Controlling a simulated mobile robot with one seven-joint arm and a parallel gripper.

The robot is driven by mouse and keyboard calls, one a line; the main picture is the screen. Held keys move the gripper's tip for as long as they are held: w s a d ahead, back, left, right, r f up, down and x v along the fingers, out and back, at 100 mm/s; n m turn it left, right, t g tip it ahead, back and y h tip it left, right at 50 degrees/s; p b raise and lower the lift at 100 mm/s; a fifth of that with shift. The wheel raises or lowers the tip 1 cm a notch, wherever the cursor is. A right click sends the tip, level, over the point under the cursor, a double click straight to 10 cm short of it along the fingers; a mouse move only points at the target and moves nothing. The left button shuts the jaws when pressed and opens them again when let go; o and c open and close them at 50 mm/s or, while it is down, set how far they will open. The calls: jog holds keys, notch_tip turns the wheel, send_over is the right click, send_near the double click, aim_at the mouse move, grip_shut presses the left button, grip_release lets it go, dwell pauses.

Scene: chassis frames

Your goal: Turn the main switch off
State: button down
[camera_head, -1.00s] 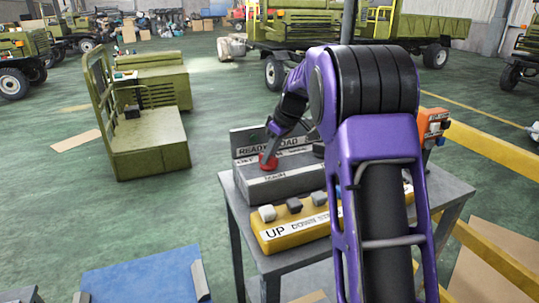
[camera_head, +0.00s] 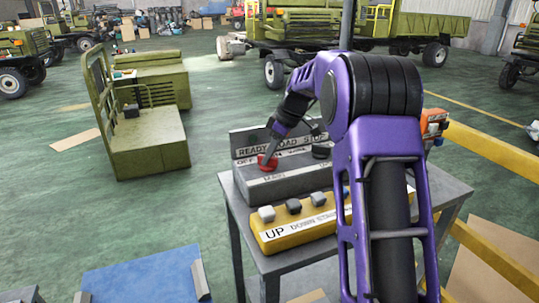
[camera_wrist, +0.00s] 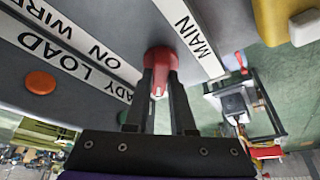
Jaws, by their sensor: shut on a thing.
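The main switch is a red knob (camera_head: 266,162) on the grey control box (camera_head: 290,182), above the MAIN label. It also shows in the wrist view as a red knob (camera_wrist: 160,60) beside the MAIN label. My gripper (camera_head: 269,153) reaches down to it from the upper right. In the wrist view its two dark fingers (camera_wrist: 160,82) are shut on the red knob, one on each side. The fingers hide part of the knob, and I cannot tell which position it points to.
A yellow box (camera_head: 287,232) with UP and DOWN labels stands in front on the grey table (camera_head: 285,262). A black knob (camera_head: 321,151) sits right of the switch. An orange box (camera_head: 433,122) is at the right. Yellow rails (camera_head: 490,148) run beyond.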

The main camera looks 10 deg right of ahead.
jog(key=c, duration=0.8)
grip_release()
jog(key=shift+o, duration=0.2)
jog(key=p+v, duration=0.2)
jog(key=v, duration=1.5)
jog(key=shift+r, duration=0.2)
jog(key=shift+w, duration=0.1)
